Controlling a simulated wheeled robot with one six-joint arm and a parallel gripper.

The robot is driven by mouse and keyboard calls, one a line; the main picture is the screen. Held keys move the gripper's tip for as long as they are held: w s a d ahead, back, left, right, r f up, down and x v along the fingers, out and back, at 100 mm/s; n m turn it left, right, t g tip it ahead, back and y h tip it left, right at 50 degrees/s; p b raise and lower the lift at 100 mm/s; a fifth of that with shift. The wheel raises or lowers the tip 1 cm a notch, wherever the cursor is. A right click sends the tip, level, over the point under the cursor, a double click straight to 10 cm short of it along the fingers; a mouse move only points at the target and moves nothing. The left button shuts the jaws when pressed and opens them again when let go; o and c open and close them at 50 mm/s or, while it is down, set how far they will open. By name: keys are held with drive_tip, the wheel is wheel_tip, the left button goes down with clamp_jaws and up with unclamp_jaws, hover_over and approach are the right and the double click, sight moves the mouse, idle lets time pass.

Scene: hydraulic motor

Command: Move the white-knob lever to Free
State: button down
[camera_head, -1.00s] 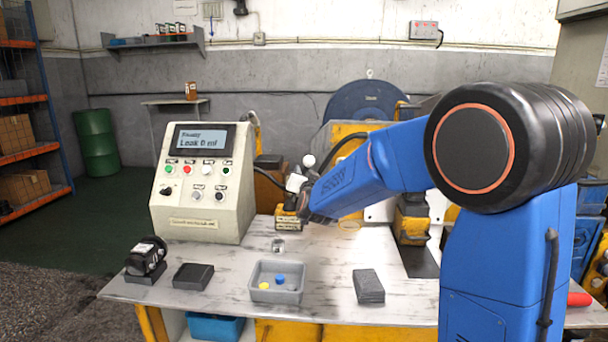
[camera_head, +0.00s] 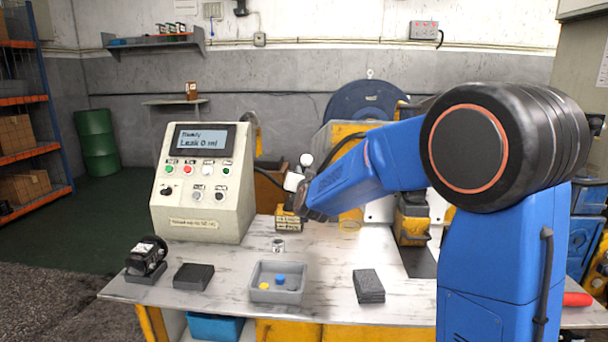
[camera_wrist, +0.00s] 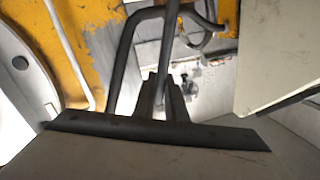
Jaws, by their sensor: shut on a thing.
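In the wrist view my gripper (camera_wrist: 164,100) is shut on a thin grey lever rod (camera_wrist: 171,45), which runs up out of the picture. The lever's knob end is not seen there. A second white shape (camera_head: 292,182) shows beside the gripper; I cannot tell whether it is a knob. No Free marking is legible.
A control console (camera_head: 203,180) with a lit screen stands left of the gripper. A grey tray (camera_head: 276,296) with yellow and blue pieces and a dark grey block (camera_head: 369,286) sit in front on the bench. A bent dark pipe (camera_wrist: 125,60) runs close beside the fingers.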

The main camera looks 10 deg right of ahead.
drive_tip(key=w+a+n+g, duration=0.1)
drive_tip(key=w+a+n, duration=0.2)
drive_tip(key=a+n, duration=0.4)
drive_tip(key=shift+a+f+g+h, duration=0.15)
drive_tip(key=shift+a+g+h, duration=0.2)
drive_tip(key=shift+a, duration=0.75)
drive_tip(key=c, duration=1.8)
unclamp_jaws()
drive_tip(key=shift+a, duration=0.1)
drive_tip(key=v, duration=1.7)
drive_tip(key=shift+s, duration=0.2)
drive_tip(key=shift+n, duration=0.3)
